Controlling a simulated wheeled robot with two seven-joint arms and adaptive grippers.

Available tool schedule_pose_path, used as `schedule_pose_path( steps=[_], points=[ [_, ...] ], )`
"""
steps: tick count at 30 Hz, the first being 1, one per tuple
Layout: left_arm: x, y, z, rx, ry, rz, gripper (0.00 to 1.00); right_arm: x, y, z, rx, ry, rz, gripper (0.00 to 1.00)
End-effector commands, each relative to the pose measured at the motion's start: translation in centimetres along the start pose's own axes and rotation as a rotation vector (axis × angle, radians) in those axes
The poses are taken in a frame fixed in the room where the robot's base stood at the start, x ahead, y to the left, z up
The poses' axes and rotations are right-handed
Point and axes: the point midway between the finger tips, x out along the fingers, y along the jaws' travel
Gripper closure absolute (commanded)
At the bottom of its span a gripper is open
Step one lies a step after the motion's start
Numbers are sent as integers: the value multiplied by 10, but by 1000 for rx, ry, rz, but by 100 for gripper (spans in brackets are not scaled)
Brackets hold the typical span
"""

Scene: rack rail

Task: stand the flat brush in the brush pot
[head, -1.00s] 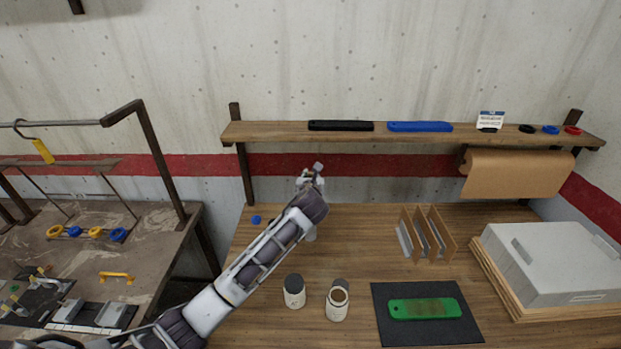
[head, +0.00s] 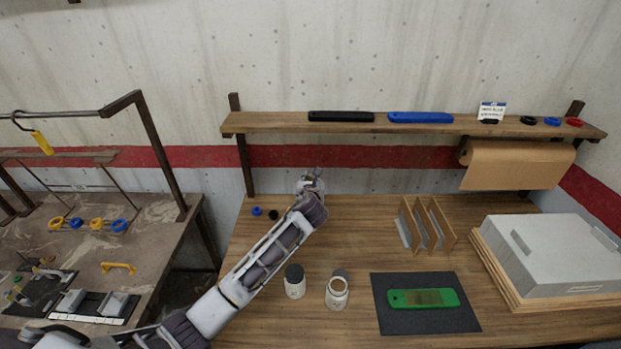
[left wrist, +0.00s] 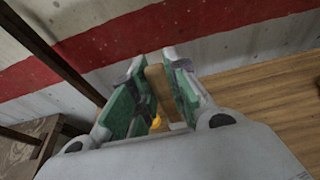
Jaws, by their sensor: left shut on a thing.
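My left gripper (head: 311,182) is over the back of the wooden bench, below the wall shelf. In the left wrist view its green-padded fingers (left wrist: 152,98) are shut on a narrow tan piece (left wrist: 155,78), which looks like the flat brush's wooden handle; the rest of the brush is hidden. Two off-white pots stand upright in front: one (head: 294,286) with a dark top, one (head: 337,295) open with brown inside and a dark round piece behind it. I cannot tell which is the brush pot. My right gripper is out of view.
A green block (head: 408,299) lies on a dark mat (head: 390,325). Upright wooden dividers (head: 447,228) and a grey box (head: 550,265) stand to the right. The shelf (head: 270,123) spans above. A blue knob (head: 257,212) and a black knob (head: 273,214) lie left of the gripper.

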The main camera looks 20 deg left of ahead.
Motion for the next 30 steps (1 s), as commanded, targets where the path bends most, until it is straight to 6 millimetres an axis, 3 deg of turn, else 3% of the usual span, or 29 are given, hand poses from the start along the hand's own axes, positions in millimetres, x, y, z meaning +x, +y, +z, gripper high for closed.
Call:
schedule_pose_path(
  steps=[30],
  points=[
    [15, 0, -47, 0, 0, 0, 100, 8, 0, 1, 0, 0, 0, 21]
  ],
)
